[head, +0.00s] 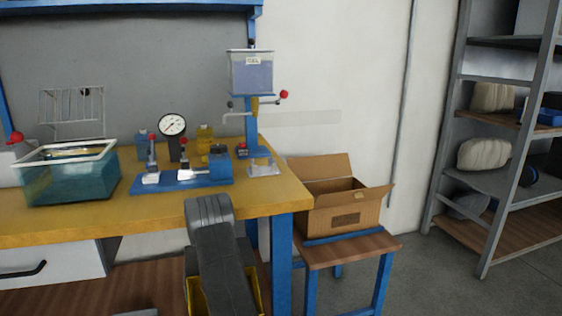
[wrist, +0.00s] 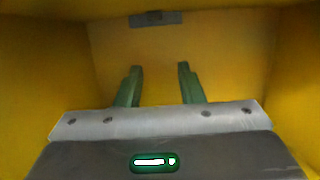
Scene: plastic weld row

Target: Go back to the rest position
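My gripper (wrist: 160,88) shows in the wrist view with its two green fingers apart and nothing between them. Yellow walls surround it on the left, right and far side, with a small grey plate (wrist: 155,18) on the far one. In the head view my dark arm reaches down in front of the workbench, and the edges of a yellow bin (head: 251,287) show on both sides of it. My gripper is hidden there behind my arm. How far the fingers are from the bin's surfaces I cannot tell.
The yellow-topped workbench (head: 60,222) holds a teal tub (head: 68,178), a blue fixture (head: 182,181), a dial gauge (head: 172,125) and a press with a clear hopper (head: 250,75). Right of it, an open cardboard box (head: 345,208) stands on a stool. Shelving (head: 500,183) stands far right; floor between is clear.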

